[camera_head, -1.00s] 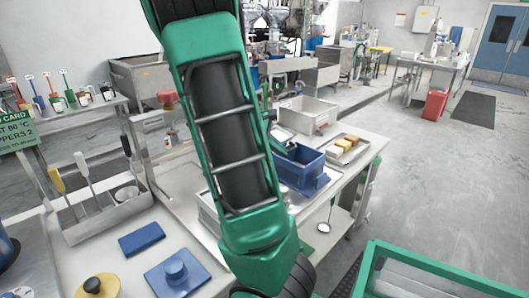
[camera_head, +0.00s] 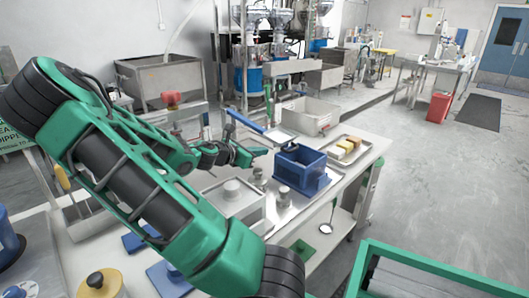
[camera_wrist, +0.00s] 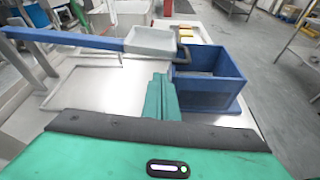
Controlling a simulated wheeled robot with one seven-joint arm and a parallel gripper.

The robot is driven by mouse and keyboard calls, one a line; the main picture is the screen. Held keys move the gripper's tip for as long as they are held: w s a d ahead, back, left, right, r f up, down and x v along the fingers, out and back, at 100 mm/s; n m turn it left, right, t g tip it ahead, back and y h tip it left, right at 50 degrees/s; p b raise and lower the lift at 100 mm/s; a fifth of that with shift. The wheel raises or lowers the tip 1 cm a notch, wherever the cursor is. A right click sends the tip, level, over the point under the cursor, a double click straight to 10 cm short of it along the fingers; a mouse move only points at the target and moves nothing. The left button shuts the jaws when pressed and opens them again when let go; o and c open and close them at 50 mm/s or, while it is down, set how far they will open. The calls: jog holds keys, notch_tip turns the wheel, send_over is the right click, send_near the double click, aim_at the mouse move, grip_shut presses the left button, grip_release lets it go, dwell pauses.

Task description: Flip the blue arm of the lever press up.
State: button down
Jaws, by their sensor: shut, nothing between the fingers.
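The blue arm (camera_head: 246,122) of the lever press is a long bar running down to the right to a grey square plate (camera_head: 281,137). In the wrist view the blue arm (camera_wrist: 70,40) crosses the upper left, with the grey plate (camera_wrist: 150,40) at its right end. An open blue box (camera_head: 300,170) sits just right of and below the plate; a dark curved link shows between them in the wrist view. My gripper (camera_head: 258,152) is shut and empty, below the blue arm in the picture and left of the box. Its closed fingers (camera_wrist: 160,98) show no clear contact with the arm.
A metal tray (camera_head: 360,143) with yellow and brown blocks lies right of the box. A grey bin (camera_head: 310,116) stands behind the plate. Small metal weights (camera_head: 259,177) stand on the bench near my gripper. Open floor (camera_head: 440,180) lies to the right.

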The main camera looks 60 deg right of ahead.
jog(key=x, duration=0.9)
jog(key=shift+w+r, duration=0.1)
jog(key=shift+w, duration=0.05)
